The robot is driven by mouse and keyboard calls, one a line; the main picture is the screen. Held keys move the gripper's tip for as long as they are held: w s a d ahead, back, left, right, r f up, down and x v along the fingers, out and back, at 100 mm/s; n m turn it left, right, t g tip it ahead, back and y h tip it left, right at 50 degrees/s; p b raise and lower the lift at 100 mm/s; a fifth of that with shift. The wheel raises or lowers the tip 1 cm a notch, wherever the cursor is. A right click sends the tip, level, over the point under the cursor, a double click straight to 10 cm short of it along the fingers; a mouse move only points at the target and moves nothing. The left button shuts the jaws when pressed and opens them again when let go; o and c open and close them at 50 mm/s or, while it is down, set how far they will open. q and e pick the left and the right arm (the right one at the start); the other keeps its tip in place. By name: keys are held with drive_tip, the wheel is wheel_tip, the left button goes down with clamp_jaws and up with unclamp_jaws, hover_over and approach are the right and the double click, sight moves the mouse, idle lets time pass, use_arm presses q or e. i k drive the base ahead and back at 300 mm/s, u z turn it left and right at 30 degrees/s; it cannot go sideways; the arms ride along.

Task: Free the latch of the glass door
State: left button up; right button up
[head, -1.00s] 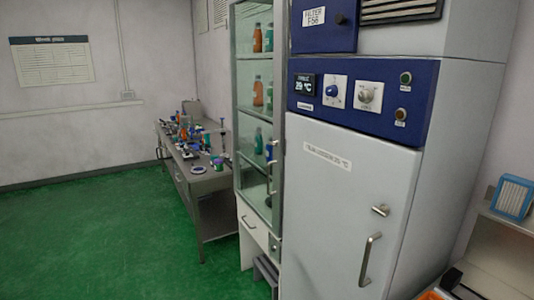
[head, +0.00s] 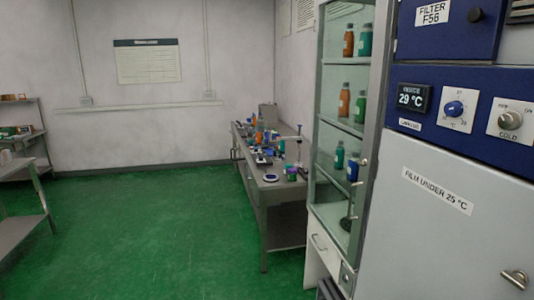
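The tall glass cabinet (head: 311,211) stands right of centre, with bottles in orange, green and blue on its shelves behind the glass. A small metal latch or handle (head: 364,161) shows at the right edge of its glass door (head: 338,95); I cannot tell its exact state. The door looks shut. Below the glass is a white drawer (head: 319,245) with a bar handle. Neither of my grippers is in view.
A large white cooling unit (head: 430,240) with a blue panel reading 29 °C fills the right side. A metal bench (head: 283,188) with lab items stands left of the glass cabinet. Grey shelving (head: 22,240) is at far left. The green floor (head: 140,235) between is clear.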

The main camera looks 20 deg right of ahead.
sight(363, 162)
drive_tip(key=u, duration=0.4)
drive_tip(key=i, duration=1.55)
drive_tip(key=z, duration=1.2)
drive_tip(key=i, duration=0.7)
drive_tip(key=z, duration=0.75)
